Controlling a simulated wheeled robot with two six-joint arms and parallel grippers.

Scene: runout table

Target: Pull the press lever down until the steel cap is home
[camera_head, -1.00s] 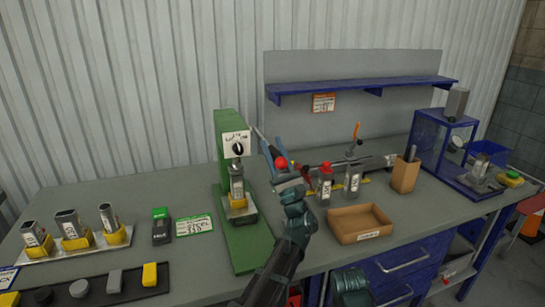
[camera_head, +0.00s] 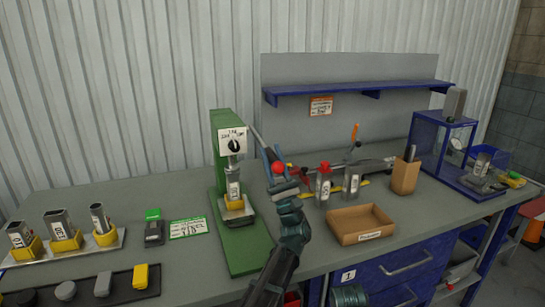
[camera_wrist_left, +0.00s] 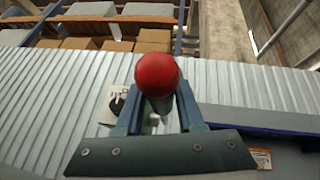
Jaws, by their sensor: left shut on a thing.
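The green press (camera_head: 221,150) stands upright on the bench with a white dial plate on its head. A labelled steel cylinder (camera_head: 233,188) sits in a yellow holder (camera_head: 236,208) under the press head; a steel part shows just above it, and I cannot tell how far the cap is seated. The press lever slopes down to the right and ends in a red knob (camera_head: 278,167). My left gripper (camera_head: 274,166) is shut on the lever by the knob. In the left wrist view the red knob (camera_wrist_left: 158,72) stands between the two fingers. My right gripper is not in view.
Right of the press stand a red-capped cylinder (camera_head: 324,187), another steel cylinder (camera_head: 351,182) and an open cardboard tray (camera_head: 360,224). A blue shelf (camera_head: 360,91) is behind. Left are a rack of cylinders (camera_head: 82,247) and a green-topped device (camera_head: 154,228).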

